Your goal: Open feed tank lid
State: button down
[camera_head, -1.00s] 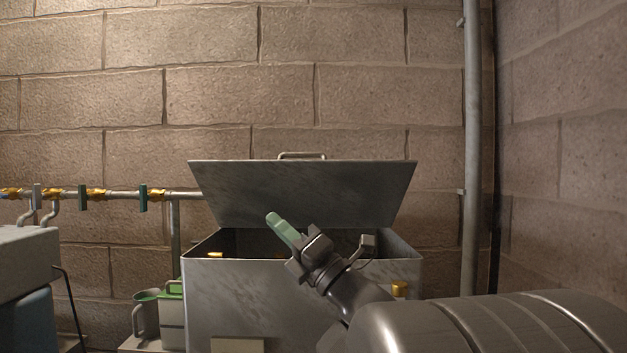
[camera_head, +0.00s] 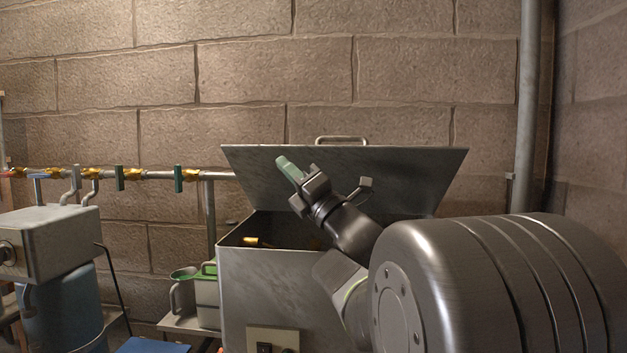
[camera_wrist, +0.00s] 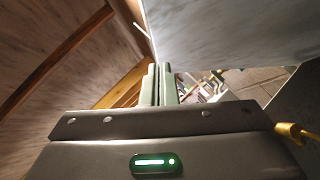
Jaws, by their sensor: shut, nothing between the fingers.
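The feed tank (camera_head: 270,295) is a grey metal box against the block wall. Its lid (camera_head: 410,170) stands raised and tilted back, with a handle (camera_head: 341,140) on its top edge. The tank's dark opening shows below the lid, with a small brass fitting inside at the left. My gripper (camera_head: 281,164), with pale green fingers, is in front of the raised lid and above the opening. Its fingers are together and hold nothing. In the wrist view the fingers (camera_wrist: 160,84) are close together beside a large pale metal surface; whether they touch it I cannot tell. My arm hides the tank's right side.
A pipe with valves (camera_head: 120,176) runs along the wall at left. A green-topped container (camera_head: 207,290) and a grey jug (camera_head: 184,290) stand left of the tank. A grey box unit (camera_head: 50,240) above a blue vessel (camera_head: 62,310) stands farther left. A vertical pipe (camera_head: 528,100) rises at right.

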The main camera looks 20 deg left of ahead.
aim_at(284, 148)
jog(key=shift+w+a+r, duration=0.1)
jog(key=shift+w+r, duration=0.5)
jog(key=shift+r, duration=0.15)
jog(key=shift+r, duration=0.1)
jog(key=shift+w+r+m+h+p, duration=0.35)
jog(key=shift+r+p, duration=0.25)
jog(key=shift+p, duration=0.2)
jog(key=w+r+m+p, duration=0.1)
jog(key=r+p, duration=0.1)
jog(key=w+a+r+m+t+h+p, duration=0.1)
jog(key=p, duration=0.1)
jog(key=w+r+m+t+h+p, duration=0.1)
jog(key=w+r+p, duration=0.1)
jog(key=shift+a+r+m, duration=0.15)
jog(key=shift+r+m, duration=0.1)
jog(key=shift+r, duration=0.05)
jog(key=w+a+r+m+h+p, duration=0.1)
jog(key=w+a+r+p, duration=0.1)
jog(key=w+p, duration=0.3)
jog(key=shift+w+r+m, duration=0.4)
jog(key=shift+w+r, duration=0.35)
jog(key=shift+w, duration=0.05)
jog(key=shift+h, duration=0.25)
